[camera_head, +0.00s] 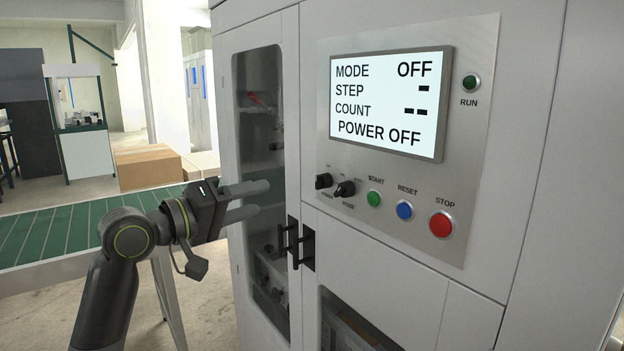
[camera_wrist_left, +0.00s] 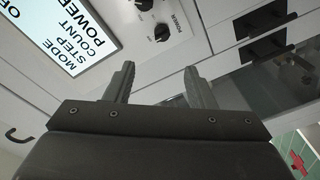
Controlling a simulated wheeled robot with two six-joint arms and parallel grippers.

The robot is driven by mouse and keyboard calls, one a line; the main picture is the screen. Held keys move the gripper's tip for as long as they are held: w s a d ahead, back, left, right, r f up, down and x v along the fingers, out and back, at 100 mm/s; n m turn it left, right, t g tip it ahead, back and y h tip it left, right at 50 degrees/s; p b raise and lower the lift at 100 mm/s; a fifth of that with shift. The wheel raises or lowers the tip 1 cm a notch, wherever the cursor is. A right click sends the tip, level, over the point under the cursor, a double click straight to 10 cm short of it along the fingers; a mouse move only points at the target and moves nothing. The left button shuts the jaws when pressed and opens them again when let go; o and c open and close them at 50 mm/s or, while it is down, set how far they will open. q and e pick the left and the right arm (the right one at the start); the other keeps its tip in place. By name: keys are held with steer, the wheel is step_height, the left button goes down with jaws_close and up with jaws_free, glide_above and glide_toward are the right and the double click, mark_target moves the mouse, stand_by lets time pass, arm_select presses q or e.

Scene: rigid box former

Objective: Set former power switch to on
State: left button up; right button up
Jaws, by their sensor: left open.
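The former's power switch (camera_head: 323,181) is a small black rotary knob at the lower left of the control panel, left of the black mode knob (camera_head: 345,189). The screen (camera_head: 388,103) reads MODE OFF and POWER OFF. My left gripper (camera_head: 262,198) is open and empty, left of the power knob and apart from it, in front of the glass door. In the left wrist view, the power knob (camera_wrist_left: 162,32) shows beyond and between the open fingers (camera_wrist_left: 159,68), with the mode knob (camera_wrist_left: 145,4) at the top edge. My right gripper is out of view.
Green START (camera_head: 374,198), blue RESET (camera_head: 405,210) and red STOP (camera_head: 441,224) buttons sit right of the knobs; a green RUN lamp (camera_head: 471,83) is above. Black door handles (camera_head: 300,243) stick out below the gripper. A green conveyor (camera_head: 60,225) lies left.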

mark_target(316, 182)
arm_select(q)
steer(key=p+x, duration=0.3)
steer(key=x, duration=1.1)
steer(key=shift+w+a, duration=0.1)
steer(key=shift+a, duration=0.05)
steer(key=shift+p+x, duration=0.4)
steer(key=shift+x, duration=0.4)
steer(key=shift+f, duration=0.1)
steer(key=shift+c, duration=0.4)
